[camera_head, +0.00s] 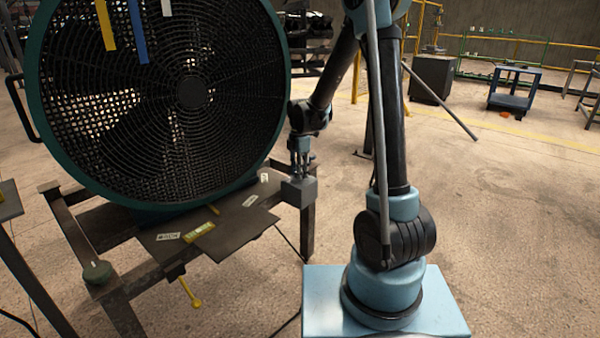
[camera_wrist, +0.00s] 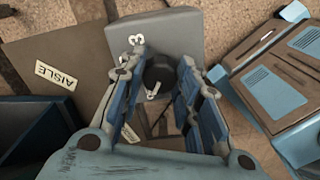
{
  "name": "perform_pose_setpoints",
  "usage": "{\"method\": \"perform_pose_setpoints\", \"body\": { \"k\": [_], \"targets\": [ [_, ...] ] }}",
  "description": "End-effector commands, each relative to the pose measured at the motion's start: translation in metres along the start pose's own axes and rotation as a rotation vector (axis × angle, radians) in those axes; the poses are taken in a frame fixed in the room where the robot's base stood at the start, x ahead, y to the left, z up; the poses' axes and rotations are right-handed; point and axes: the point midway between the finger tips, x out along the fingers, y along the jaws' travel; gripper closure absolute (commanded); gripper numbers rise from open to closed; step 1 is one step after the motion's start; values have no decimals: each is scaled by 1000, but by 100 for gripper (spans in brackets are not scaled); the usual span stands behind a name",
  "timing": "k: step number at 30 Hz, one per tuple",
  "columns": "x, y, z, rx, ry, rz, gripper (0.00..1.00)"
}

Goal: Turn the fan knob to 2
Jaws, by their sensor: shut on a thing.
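The fan (camera_head: 190,92) is large and round with a dark green rim and a black grille, at the left in the head view. A grey control box (camera_head: 299,191) is beside its lower right edge. In the wrist view the box (camera_wrist: 190,32) carries a round black fan knob (camera_wrist: 158,70) with a white pointer mark at its lower side. A white 3 shows above left of the knob; other marks are partly hidden by a finger. My gripper (camera_head: 300,168) comes down over the box; in the wrist view its blue fingers (camera_wrist: 161,76) are shut on the knob, one on each side.
The fan stands on a dark metal frame (camera_head: 308,232) with a brown plate carrying labels, one reading AISLE (camera_wrist: 54,75). A yellow-handled tool (camera_head: 190,292) is below the plate. A blue cart (camera_head: 512,92) and grey cabinet (camera_head: 433,78) stand far back. Floor at right is open.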

Motion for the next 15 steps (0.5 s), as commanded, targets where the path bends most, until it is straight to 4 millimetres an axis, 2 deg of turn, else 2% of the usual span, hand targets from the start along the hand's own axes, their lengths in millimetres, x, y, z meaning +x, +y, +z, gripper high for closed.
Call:
{"method": "perform_pose_setpoints", "body": {
  "k": [8,15],
  "targets": [
    [0,-1,0,55,-4,-4,94],
    [0,-1,0,210,-4,-4,94]
  ]
}}
